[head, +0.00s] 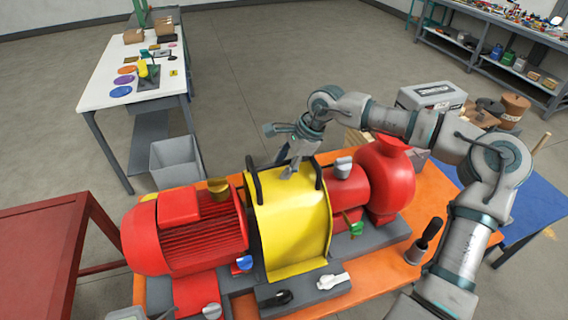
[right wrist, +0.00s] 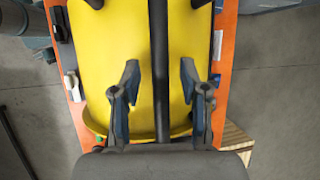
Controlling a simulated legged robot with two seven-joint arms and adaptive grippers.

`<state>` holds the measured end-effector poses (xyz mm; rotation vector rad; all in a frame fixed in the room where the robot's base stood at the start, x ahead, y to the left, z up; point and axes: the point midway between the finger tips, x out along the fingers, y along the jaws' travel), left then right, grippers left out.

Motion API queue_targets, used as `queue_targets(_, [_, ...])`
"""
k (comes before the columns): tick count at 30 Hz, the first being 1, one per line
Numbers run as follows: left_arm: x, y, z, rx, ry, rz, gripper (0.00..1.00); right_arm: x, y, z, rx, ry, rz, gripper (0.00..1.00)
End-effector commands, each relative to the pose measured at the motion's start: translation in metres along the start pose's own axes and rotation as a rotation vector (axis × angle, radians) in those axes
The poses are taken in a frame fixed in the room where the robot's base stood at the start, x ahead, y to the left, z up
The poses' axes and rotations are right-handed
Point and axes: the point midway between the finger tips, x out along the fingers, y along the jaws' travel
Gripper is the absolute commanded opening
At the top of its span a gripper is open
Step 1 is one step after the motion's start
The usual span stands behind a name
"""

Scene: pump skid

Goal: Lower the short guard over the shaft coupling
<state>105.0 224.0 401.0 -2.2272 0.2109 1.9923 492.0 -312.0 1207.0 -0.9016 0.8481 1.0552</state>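The yellow guard (head: 290,230) is a curved cover between the red motor (head: 185,235) and the red pump (head: 385,185). It has black handles (head: 253,182) on top. The shaft coupling is hidden, and I cannot tell whether the guard is fully seated. My right gripper (head: 286,168) is over the top of the guard. In the right wrist view, its two fingers (right wrist: 160,80) are apart, with a dark bar (right wrist: 159,45) running between them above the yellow guard (right wrist: 115,50). I see no closed grip on the bar. My left gripper is out of view.
The skid stands on an orange table (head: 375,277). A black clamp (head: 275,298) and a white clamp (head: 333,281) lie along the near side. A dark-handled tool (head: 425,240) stands at right. A grey bin (head: 175,162) and a white table (head: 112,92) are behind left.

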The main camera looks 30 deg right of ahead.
Motion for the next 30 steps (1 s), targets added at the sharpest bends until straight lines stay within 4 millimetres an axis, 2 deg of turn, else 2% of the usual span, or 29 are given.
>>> queue_targets(5, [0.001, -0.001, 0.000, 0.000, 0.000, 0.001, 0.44, 0.002, 0.001, 0.001, 0.000, 0.005, 0.005, 0.44])
queue_targets(8, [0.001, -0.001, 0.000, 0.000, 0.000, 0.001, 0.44, -0.007, 0.000, 0.001, 0.001, 0.004, 0.002, 0.44])
queue_targets(21, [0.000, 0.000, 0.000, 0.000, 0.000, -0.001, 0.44, -0.097, -0.002, -0.005, 0.002, -0.004, -0.001, 0.44])
queue_targets(25, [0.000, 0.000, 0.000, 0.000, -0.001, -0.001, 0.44, -0.112, -0.002, -0.005, 0.001, -0.002, 0.001, 0.44])
queue_targets(30, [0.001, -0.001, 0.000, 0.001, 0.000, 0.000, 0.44, -0.119, -0.002, -0.004, 0.000, -0.002, 0.001, 0.44])
